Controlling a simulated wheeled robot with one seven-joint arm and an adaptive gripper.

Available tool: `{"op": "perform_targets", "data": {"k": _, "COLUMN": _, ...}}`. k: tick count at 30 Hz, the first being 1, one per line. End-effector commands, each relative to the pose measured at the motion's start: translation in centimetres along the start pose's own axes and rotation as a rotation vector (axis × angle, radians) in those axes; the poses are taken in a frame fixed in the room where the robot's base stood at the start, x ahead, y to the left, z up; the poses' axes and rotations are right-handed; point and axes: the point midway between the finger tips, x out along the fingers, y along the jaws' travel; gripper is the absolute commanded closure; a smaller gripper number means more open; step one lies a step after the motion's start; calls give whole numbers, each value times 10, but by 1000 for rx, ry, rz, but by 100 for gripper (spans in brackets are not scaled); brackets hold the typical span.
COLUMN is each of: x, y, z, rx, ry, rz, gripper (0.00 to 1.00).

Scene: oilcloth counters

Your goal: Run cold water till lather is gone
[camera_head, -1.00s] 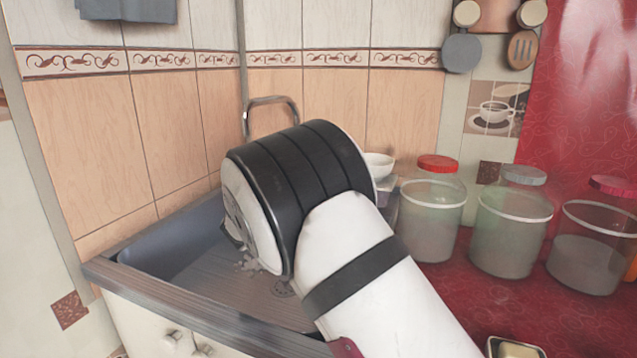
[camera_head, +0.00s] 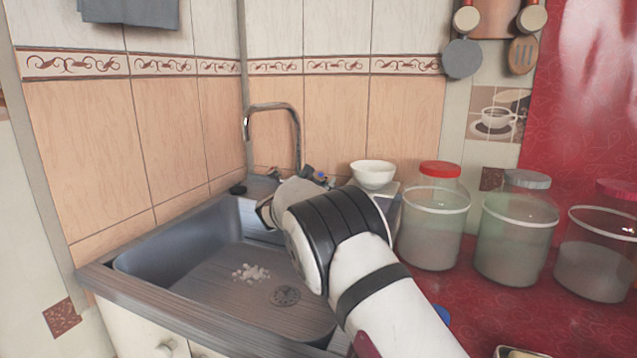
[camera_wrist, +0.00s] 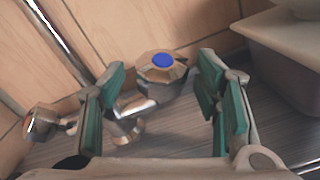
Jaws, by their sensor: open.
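The cold tap knob (camera_wrist: 163,68), metal with a blue cap, stands between the green-padded fingers of my open gripper (camera_wrist: 158,80) in the wrist view, with gaps on both sides. Its blue cap (camera_head: 322,176) also shows beside my gripper in the head view. The chrome spout (camera_head: 275,106) arches over the sink (camera_head: 185,270), and no water stream is visible. White lather (camera_head: 250,273) lies in a small patch on the basin floor near the round drain (camera_head: 286,296). A second metal knob (camera_wrist: 42,122) sits at the left in the wrist view.
A white bowl (camera_head: 372,174) stands on a pale block just right of the taps. Glass jars (camera_head: 433,225) line the red counter (camera_head: 455,300) at the right. A tiled wall (camera_head: 190,130) closes the back. A small black object (camera_head: 238,189) sits on the sink's back rim.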

Motion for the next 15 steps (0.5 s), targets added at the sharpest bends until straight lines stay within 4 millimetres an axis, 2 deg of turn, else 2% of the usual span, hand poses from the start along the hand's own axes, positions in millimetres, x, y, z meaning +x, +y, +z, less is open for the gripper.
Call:
{"op": "perform_targets", "data": {"k": 4, "x": 8, "y": -1, "z": 0, "rx": 0, "ry": -1, "rz": -1, "gripper": 43}}
{"op": "perform_targets", "data": {"k": 13, "x": 9, "y": -1, "z": 0, "rx": 0, "ry": 0, "rz": -1, "gripper": 43}}
{"op": "perform_targets", "data": {"k": 14, "x": 9, "y": -1, "z": 0, "rx": 0, "ry": 0, "rz": -1, "gripper": 47}}
{"op": "perform_targets", "data": {"k": 15, "x": 9, "y": -1, "z": 0, "rx": 0, "ry": 0, "rz": -1, "gripper": 56}}
